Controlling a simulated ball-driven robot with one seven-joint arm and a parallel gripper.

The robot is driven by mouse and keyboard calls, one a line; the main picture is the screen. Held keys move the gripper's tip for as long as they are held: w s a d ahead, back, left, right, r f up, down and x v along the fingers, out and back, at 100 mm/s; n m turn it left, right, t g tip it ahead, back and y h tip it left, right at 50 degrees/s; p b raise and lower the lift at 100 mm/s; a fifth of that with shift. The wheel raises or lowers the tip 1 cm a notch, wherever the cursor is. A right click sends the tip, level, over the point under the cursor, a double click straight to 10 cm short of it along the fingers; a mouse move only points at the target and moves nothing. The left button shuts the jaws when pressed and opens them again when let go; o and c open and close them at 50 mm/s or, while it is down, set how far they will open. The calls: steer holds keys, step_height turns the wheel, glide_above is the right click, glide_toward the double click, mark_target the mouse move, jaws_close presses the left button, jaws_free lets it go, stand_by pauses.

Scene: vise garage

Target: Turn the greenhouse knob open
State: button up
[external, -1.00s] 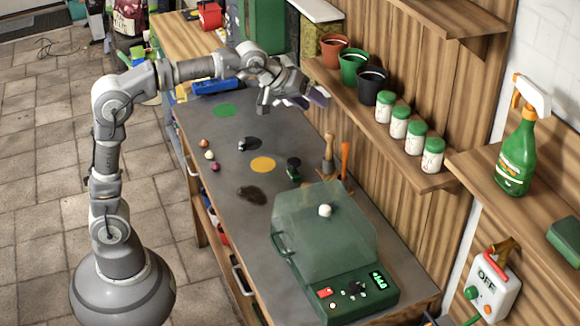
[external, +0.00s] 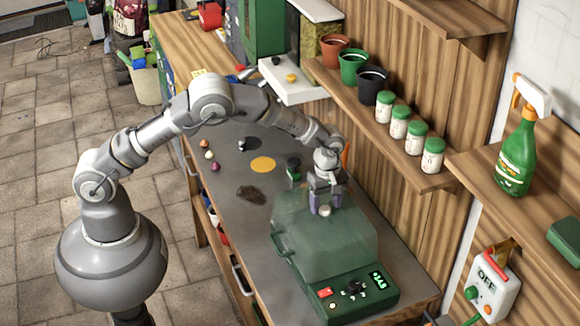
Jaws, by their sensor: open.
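The greenhouse (external: 325,248) is a green box with a clear, tinted lid, standing on the grey workbench at the lower middle. A round white knob (external: 324,210) sits on top of its lid. A front panel (external: 352,291) carries a red switch, a black dial and a lit green display. My gripper (external: 325,208) points down over the lid with its fingers open, at or just above the white knob. The fingers partly overlap the knob, and I cannot tell whether they touch it.
A wooden shelf with pots and jars (external: 398,120) runs along the wall behind. A spray bottle (external: 519,150) and an OFF switch box (external: 490,285) are at the right. An orange disc (external: 263,165) and a dark soil patch (external: 251,194) lie on the bench left of the greenhouse.

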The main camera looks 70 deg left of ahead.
steer(key=shift+f, duration=0.45)
steer(key=c, duration=1)
steer(key=shift+c, duration=0.2)
